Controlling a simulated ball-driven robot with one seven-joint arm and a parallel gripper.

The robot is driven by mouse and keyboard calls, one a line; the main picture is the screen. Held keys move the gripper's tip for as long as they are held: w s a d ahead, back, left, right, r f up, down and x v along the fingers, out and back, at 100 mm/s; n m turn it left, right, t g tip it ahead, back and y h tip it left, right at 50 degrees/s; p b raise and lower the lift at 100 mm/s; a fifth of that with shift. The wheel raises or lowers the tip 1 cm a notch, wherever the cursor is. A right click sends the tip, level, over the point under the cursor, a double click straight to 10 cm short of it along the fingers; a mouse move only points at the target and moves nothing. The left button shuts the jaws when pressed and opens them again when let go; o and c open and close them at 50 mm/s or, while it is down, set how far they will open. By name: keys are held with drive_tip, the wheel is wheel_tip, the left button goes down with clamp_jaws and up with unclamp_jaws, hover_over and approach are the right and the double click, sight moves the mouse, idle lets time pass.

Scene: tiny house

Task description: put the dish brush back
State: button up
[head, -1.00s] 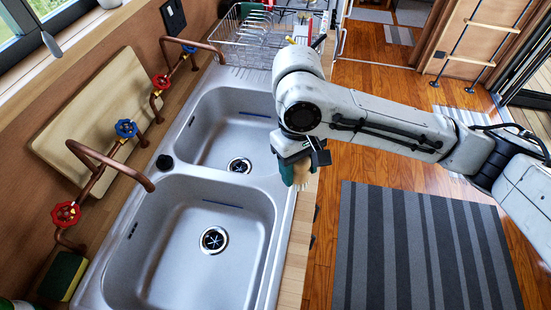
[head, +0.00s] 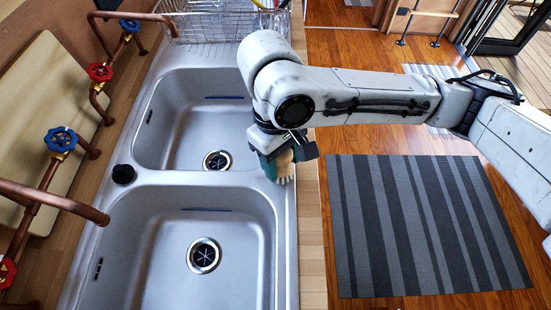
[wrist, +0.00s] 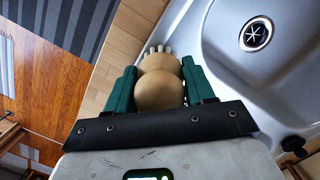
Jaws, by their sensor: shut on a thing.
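The dish brush (head: 286,168) has a rounded wooden body and pale bristles. My gripper (head: 271,162) is shut on it, with the bristles pointing down. They are over the right rim of the double sink (head: 262,205), near the divider between the basins. I cannot tell the exact height above the rim. In the wrist view, the brush (wrist: 160,88) sits between the two green fingers of my gripper (wrist: 159,78), with its bristles at the far end.
A wire dish rack (head: 215,22) stands beyond the far basin. Copper taps (head: 45,198) with red and blue valves line the left side, by a leaning wooden board (head: 45,100). A wooden counter strip (head: 311,235) borders the sink. A striped rug (head: 420,225) lies on the floor.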

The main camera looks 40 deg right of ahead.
drive_tip(key=shift+f, duration=0.35)
drive_tip(key=shift+r, duration=0.1)
drive_tip(key=o, duration=1)
drive_tip(key=shift+o, duration=0.2)
